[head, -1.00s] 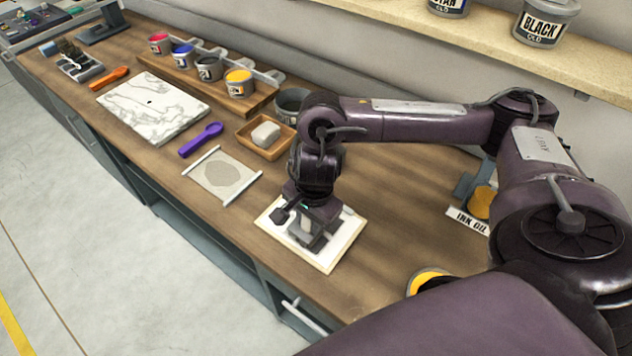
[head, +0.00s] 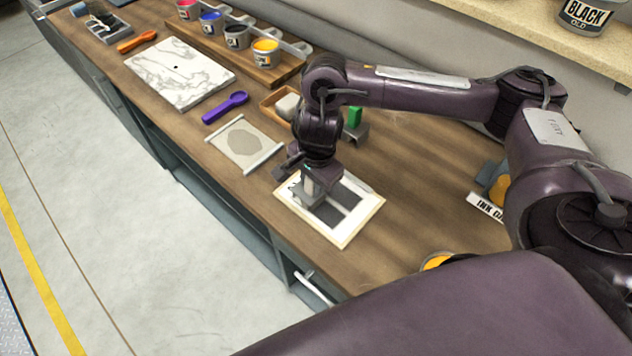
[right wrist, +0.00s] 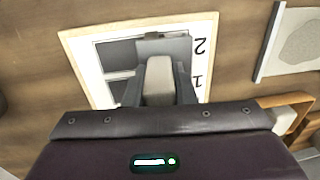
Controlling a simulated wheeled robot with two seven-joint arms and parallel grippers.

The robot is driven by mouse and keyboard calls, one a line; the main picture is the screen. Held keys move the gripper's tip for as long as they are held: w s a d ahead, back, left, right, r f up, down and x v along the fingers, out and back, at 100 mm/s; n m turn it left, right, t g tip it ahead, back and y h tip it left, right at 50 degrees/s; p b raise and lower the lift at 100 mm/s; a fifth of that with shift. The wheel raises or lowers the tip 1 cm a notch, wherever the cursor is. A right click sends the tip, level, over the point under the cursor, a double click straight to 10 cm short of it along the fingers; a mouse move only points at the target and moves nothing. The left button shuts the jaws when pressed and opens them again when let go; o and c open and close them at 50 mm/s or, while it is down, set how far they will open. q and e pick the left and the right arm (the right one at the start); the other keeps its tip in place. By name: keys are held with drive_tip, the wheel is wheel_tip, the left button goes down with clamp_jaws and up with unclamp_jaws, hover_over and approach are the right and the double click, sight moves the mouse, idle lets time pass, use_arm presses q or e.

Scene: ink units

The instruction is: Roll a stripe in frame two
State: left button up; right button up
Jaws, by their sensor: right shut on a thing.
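A pale framed card (head: 362,212) lies on the bench, with two dark grey panels side by side; it also shows in the right wrist view (right wrist: 88,72). There the labels 2 (right wrist: 200,47) and 1 (right wrist: 197,82) stand at the panels' right ends. My right gripper (head: 312,184) is shut on a pale-handled roller (right wrist: 159,80), pointing down at the card's left part. The roller's grey head (right wrist: 165,46) is over the label end of panel 2; I cannot tell whether it touches. The gripper hides part of the card. My left gripper is not in view.
Left of the card lie a pale sheet with a grey blot (head: 243,144), a purple tool (head: 226,106) and a marble slab (head: 180,72). Behind are a wooden tray (head: 270,104), a green-topped item (head: 355,118) and ink pots (head: 265,52).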

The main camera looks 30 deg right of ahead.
drive_tip(key=shift+w+a+r, duration=0.1)
drive_tip(key=shift+w+a, duration=0.2)
drive_tip(key=shift+w, duration=0.6)
drive_tip(key=shift+w+a+f, duration=0.1)
drive_tip(key=shift+w+a, duration=0.25)
drive_tip(key=shift+w, duration=0.5)
drive_tip(key=shift+w+a+r, duration=0.1)
drive_tip(key=shift+w+a, duration=0.2)
drive_tip(key=shift+w, duration=0.6)
wheel_tip(320, 180, up, 6)
drive_tip(key=p, duration=0.4)
drive_tip(key=shift+p, duration=0.4)
drive_tip(key=shift+f+b, duration=2.45)
drive_tip(key=shift+f+b, duration=0.65)
